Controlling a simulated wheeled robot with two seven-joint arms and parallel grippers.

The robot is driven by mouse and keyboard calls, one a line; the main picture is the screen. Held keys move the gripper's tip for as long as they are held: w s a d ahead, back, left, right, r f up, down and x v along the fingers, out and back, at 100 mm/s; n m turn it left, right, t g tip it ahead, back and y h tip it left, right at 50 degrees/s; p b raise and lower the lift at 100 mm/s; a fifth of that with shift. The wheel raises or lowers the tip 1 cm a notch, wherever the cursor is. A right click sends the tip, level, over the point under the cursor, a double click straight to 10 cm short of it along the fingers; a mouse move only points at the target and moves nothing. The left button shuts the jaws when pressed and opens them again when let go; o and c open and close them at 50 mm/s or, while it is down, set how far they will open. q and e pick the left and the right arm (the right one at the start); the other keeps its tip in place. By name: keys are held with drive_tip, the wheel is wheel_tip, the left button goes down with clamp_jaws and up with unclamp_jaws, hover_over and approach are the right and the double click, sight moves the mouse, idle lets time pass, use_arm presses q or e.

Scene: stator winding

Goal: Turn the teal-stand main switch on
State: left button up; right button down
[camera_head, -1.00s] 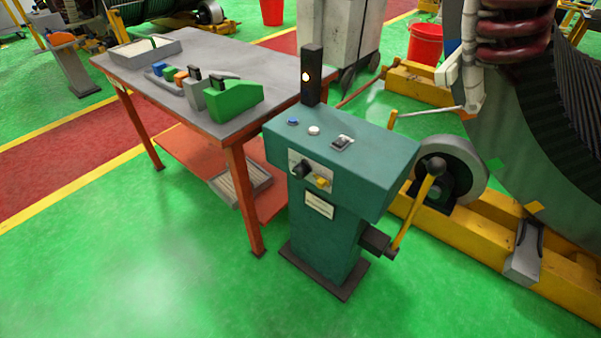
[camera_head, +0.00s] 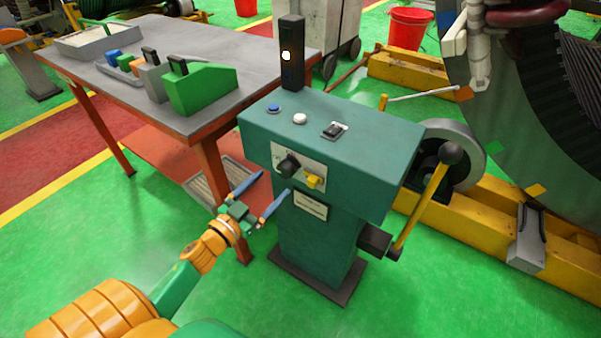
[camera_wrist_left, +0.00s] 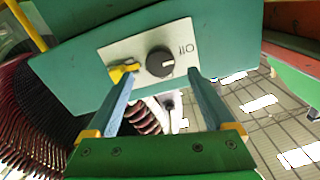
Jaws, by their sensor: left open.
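The teal stand (camera_head: 335,160) stands upright in the middle of the head view. Its front plate carries a black rotary knob (camera_head: 288,166) and a yellow switch (camera_head: 314,182). The knob (camera_wrist_left: 160,62) and the yellow switch (camera_wrist_left: 123,72) also show in the left wrist view. My left gripper (camera_head: 274,184) is open and empty, in front of and a little below the plate, to the left of the knob in the head view. In the wrist view its fingers (camera_wrist_left: 164,80) lie apart below the knob, with no clear contact. My right gripper is out of view.
The stand's top has a blue button (camera_head: 274,108), a white button (camera_head: 300,118), a small black switch (camera_head: 335,131) and a black lamp post (camera_head: 291,60). A yellow lever (camera_head: 424,205) stands at its right side. A workbench (camera_head: 213,53) is close on the left.

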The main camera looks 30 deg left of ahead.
sight(283, 173)
use_arm(q)
drive_tip(key=w, duration=0.4)
drive_tip(key=shift+w+d+r, duration=0.1)
drive_tip(key=shift+w+d, duration=0.1)
drive_tip(key=shift+w, duration=0.5)
drive_tip(key=shift+s, duration=0.1)
drive_tip(key=shift+c, duration=0.2)
drive_tip(key=c, duration=1.3)
